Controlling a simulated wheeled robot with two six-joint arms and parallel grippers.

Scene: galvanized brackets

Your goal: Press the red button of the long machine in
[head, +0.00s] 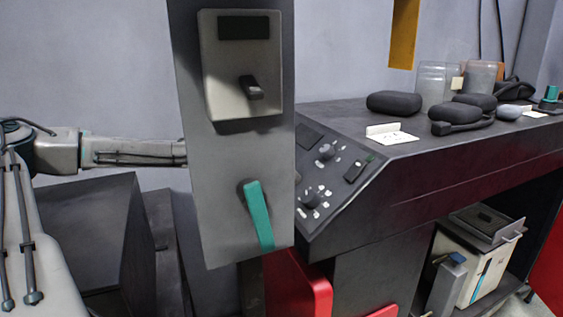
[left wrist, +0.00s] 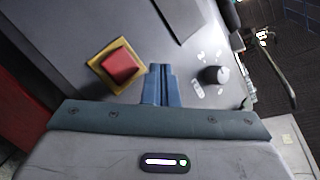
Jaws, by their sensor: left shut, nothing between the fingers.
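The long machine (head: 430,172) is a dark cabinet on the right of the head view, with a sloped control panel (head: 336,165) at its near end. The red button (left wrist: 121,66) is square and sits on a yellow base in the left wrist view; it is hidden in the head view. My left gripper (left wrist: 160,72) has its blue fingers shut and empty, just right of the button in that picture, apparently clear of it. In the head view my left arm reaches behind a grey post, which hides the gripper. My right gripper is not in view.
The grey post (head: 225,170), with a switch box (head: 238,95) and a teal lever (head: 259,214), stands in front of the panel. A knob (left wrist: 215,75) lies right of my fingers. Black cases (head: 394,103) and clear jars (head: 437,85) stand on the machine top.

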